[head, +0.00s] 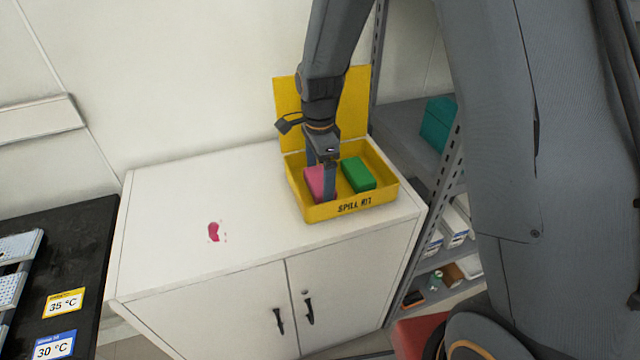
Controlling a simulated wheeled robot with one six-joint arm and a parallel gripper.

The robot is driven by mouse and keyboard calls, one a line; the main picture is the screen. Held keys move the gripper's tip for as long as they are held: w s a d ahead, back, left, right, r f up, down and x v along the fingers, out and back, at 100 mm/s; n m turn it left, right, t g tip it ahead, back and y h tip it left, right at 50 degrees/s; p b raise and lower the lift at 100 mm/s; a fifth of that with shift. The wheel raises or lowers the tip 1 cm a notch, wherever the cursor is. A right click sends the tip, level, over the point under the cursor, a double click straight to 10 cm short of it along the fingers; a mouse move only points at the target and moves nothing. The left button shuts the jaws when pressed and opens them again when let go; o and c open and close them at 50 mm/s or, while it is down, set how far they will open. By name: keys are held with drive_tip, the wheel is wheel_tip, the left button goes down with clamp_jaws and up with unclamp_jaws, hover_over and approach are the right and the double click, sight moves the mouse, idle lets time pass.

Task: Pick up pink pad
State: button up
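The pink pad (314,180) lies in the left part of the open yellow spill kit box (322,212). The box stands on the right end of the white cabinet top. A green pad (358,174) lies to its right in the same box. My gripper (322,178) points down into the box at the pink pad. Its fingers are apart, one at the pad's right front side; the other's tip is hidden. I cannot tell whether they press on the pad. The gripper covers part of the pad.
A red stain (214,232) marks the white cabinet top (170,210), which is otherwise clear left of the box. The raised yellow lid (354,105) stands behind the box. A grey shelf rack (400,135) is close on the right. A black bench (85,235) stands at left.

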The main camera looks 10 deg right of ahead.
sight(320, 179)
drive_tip(key=c, duration=0.4)
drive_tip(key=shift+o, duration=0.2)
wheel_tip(320, 179, up, 10)
drive_tip(key=b, duration=0.2)
drive_tip(key=o, duration=0.5)
drive_tip(key=c, duration=0.4)
drive_tip(key=shift+d, duration=0.1)
